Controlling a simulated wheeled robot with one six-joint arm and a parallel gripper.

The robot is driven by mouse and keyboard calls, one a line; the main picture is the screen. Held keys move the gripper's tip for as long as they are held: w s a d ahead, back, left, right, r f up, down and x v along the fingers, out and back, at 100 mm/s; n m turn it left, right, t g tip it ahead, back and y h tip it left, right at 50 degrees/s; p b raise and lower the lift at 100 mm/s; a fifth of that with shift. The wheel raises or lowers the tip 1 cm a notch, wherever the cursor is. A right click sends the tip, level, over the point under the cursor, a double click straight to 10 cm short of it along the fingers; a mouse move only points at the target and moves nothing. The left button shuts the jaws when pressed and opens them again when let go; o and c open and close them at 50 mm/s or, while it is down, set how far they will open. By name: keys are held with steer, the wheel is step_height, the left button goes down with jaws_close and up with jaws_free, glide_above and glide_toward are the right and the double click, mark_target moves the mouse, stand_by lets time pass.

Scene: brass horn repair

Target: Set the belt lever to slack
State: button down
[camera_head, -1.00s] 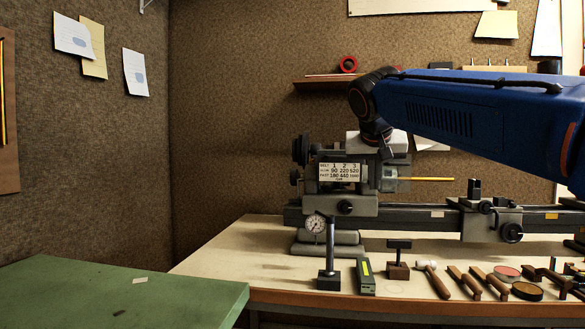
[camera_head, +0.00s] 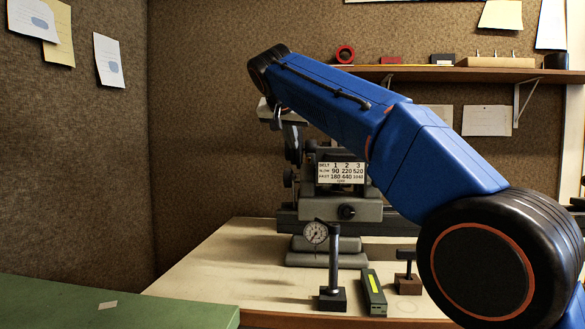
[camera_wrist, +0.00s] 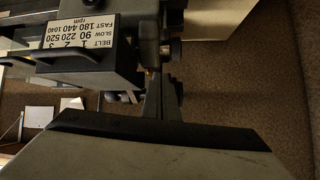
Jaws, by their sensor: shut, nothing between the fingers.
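The lathe headstock (camera_head: 358,190) stands on the bench with a white belt speed plate (camera_head: 341,172) on its front. The plate shows upside down in the wrist view (camera_wrist: 72,38). My gripper (camera_head: 293,158) points down at the headstock's left end, shut and empty. In the wrist view its closed fingers (camera_wrist: 161,98) reach toward a dark round knob (camera_wrist: 173,49) beside the headstock. I cannot tell whether they touch it. A small dark knob (camera_head: 288,178) also shows left of the headstock in the head view. I cannot clearly make out the belt lever or its setting.
A dial gauge on a stand (camera_head: 332,272), a green-yellow level (camera_head: 373,292) and a small dark-topped tool (camera_head: 408,273) stand along the bench front. A shelf (camera_head: 430,74) runs along the back wall. A green surface (camera_head: 120,308) lies front left.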

steer(key=shift+w+f, duration=0.8)
steer(key=shift+f, duration=0.55)
steer(key=shift+w+f, duration=0.8)
steer(key=shift+f, duration=0.6)
steer(key=shift+w+f, duration=0.8)
steer(key=shift+f, duration=0.55)
steer(key=shift+s, duration=0.15)
